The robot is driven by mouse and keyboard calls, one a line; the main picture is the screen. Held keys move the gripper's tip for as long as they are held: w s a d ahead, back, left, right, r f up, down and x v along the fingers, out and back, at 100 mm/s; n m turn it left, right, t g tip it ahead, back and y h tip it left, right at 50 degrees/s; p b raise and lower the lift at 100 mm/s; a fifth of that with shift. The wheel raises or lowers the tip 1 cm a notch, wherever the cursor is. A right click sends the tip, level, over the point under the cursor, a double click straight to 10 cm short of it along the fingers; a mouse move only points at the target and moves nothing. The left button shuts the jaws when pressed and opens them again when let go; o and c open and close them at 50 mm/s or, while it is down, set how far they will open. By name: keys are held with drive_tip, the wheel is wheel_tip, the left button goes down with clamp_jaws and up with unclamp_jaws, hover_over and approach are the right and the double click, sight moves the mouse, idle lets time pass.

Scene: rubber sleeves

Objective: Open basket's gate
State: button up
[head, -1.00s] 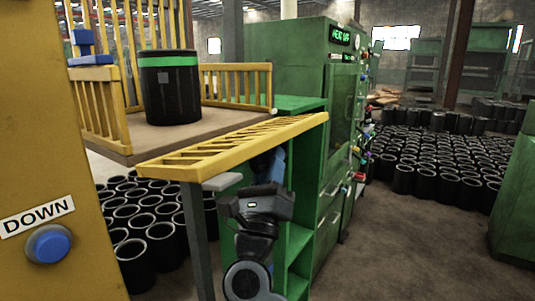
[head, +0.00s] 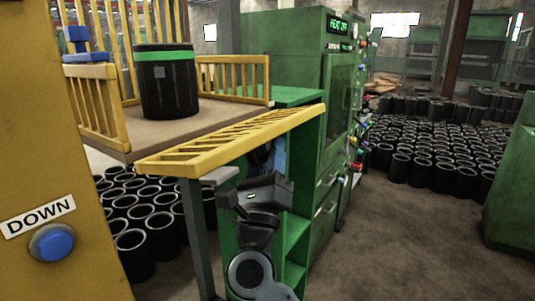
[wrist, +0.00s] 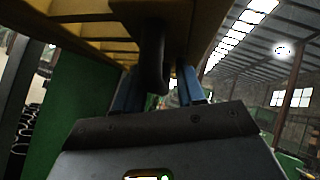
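The basket is a brown platform (head: 220,115) with yellow barred sides. Its yellow barred gate (head: 225,140) lies nearly flat and swung out across the front, level with the platform. The gate's underside (wrist: 85,10) fills the top of the wrist view. A dark looped handle (wrist: 155,60) hangs from it. My gripper (wrist: 160,88) is just under the gate, its two blue fingers apart on either side of the handle. I cannot tell whether they touch it. In the head view the fingers (head: 275,155) are partly hidden behind the gate.
A black drum with a green band (head: 167,80) stands on the platform. A yellow panel with a blue DOWN button (head: 52,243) is close at left. A green machine (head: 285,60) stands behind my arm. Many black sleeves (head: 430,150) cover the right floor; clear floor lies in front.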

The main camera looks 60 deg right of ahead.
drive_tip(key=b+v, duration=0.2)
drive_tip(key=v, duration=0.5)
drive_tip(key=shift+a+f+b, duration=0.25)
drive_tip(key=shift+a+b, duration=0.1)
drive_tip(key=shift+b, duration=0.05)
drive_tip(key=shift+s, duration=0.1)
drive_tip(key=w+b+v, duration=0.1)
drive_tip(key=b+v, duration=0.5)
drive_tip(key=v, duration=0.2)
drive_tip(key=shift+a+f, duration=0.35)
drive_tip(key=shift+f, duration=0.2)
idle(0.4)
idle(0.5)
